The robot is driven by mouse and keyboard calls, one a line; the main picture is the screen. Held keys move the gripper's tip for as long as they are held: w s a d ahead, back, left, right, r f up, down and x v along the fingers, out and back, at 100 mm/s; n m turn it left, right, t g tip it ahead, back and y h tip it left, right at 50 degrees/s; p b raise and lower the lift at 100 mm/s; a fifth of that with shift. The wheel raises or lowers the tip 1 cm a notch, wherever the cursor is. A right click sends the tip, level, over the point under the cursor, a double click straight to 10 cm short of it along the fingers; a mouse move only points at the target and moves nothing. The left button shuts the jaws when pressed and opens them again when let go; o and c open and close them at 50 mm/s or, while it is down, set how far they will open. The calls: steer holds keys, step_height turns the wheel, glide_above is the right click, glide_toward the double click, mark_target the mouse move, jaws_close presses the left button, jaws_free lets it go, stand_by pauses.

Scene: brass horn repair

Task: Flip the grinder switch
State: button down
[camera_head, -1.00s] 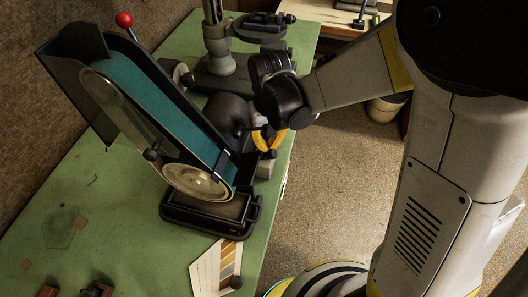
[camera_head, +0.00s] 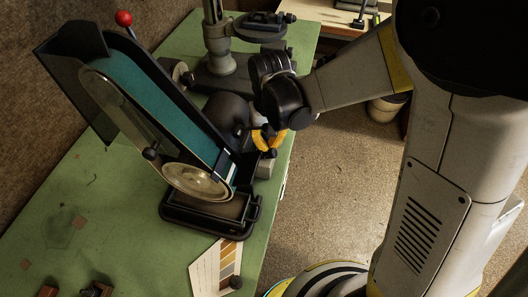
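The belt grinder (camera_head: 195,125) stands tilted on the green bench, with a teal belt, a pale wheel at its lower end and a dark base. A dark rounded motor housing (camera_head: 226,112) is on its right side. My gripper (camera_head: 268,148) points down beside this housing, at the bench's right edge. Its yellow parts form a V whose lower ends lie close together. Whether the fingers are shut or touch anything is too small to tell. A small grey box (camera_head: 264,169) sits just below them. I cannot make out the switch; it may be hidden by my gripper.
A red ball-topped lever (camera_head: 124,18) rises behind the grinder. A grey column machine (camera_head: 218,50) stands at the back of the bench (camera_head: 110,185). A card with brown swatches (camera_head: 215,268) lies in front. Open floor (camera_head: 320,200) is to the right.

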steer(key=shift+f, duration=0.15)
step_height(320, 180, up, 7)
steer(key=p, duration=0.4)
steer(key=shift+p, duration=0.4)
stand_by(0.4)
